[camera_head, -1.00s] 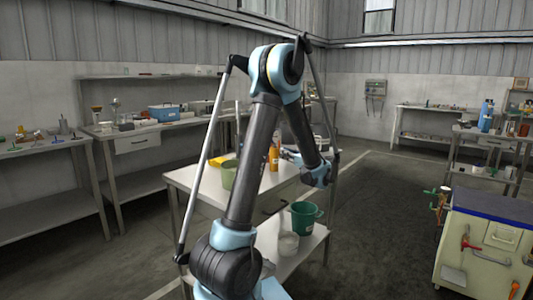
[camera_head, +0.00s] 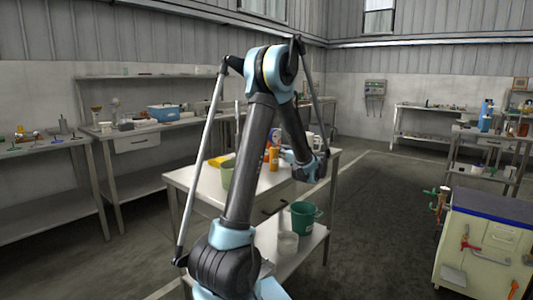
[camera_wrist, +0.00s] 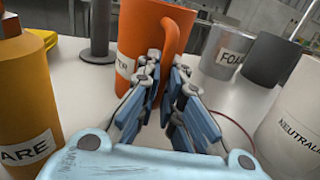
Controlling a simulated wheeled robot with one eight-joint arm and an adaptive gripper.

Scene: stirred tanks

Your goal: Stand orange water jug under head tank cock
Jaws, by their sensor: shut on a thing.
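The orange jug (camera_wrist: 140,40) stands upright at the top middle of the wrist view, its handle toward me and a partly hidden white label on its side. My gripper (camera_wrist: 172,85) is shut on the jug's handle, with the blue-grey fingers at the handle's lower part. In the head view my arm hides much of the gripper area. I cannot make out the head tank cock in either view.
A yellow container (camera_wrist: 25,100) is close on the left. A white container marked NEUTRAL (camera_wrist: 295,125) is close on the right. A grey can (camera_wrist: 228,52) and a dark cylinder (camera_wrist: 268,60) stand behind. A green bucket (camera_head: 303,218) sits on the lower shelf.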

